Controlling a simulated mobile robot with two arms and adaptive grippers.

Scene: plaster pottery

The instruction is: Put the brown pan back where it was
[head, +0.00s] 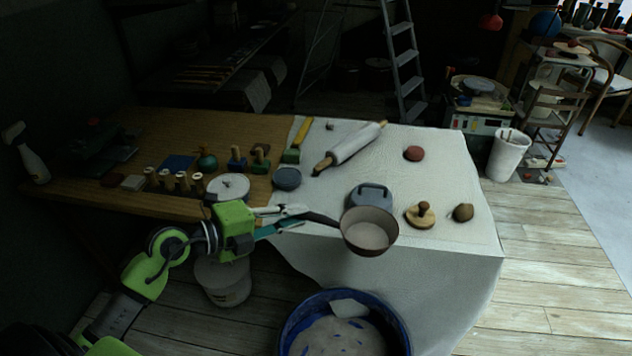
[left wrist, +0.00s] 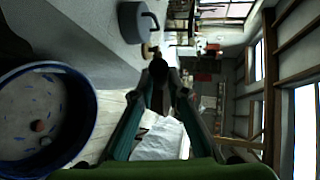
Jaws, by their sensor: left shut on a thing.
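The brown pan (head: 368,236) is at the front edge of the white-covered table, its pale inside facing up. Its dark handle points left toward my left gripper (head: 298,218). My left gripper is shut on that handle. In the left wrist view the fingers (left wrist: 160,95) close around a dark piece that looks like the handle end. The pan overlaps the table's edge in the head view, and I cannot tell whether it touches the cloth. My right gripper is not in view.
A grey-blue handled block (head: 371,193) stands just behind the pan. A wooden knobbed disc (head: 420,214) and a brown lump (head: 463,212) lie to its right. A rolling pin (head: 350,146) lies farther back. A blue tub (head: 398,333) stands on the floor in front.

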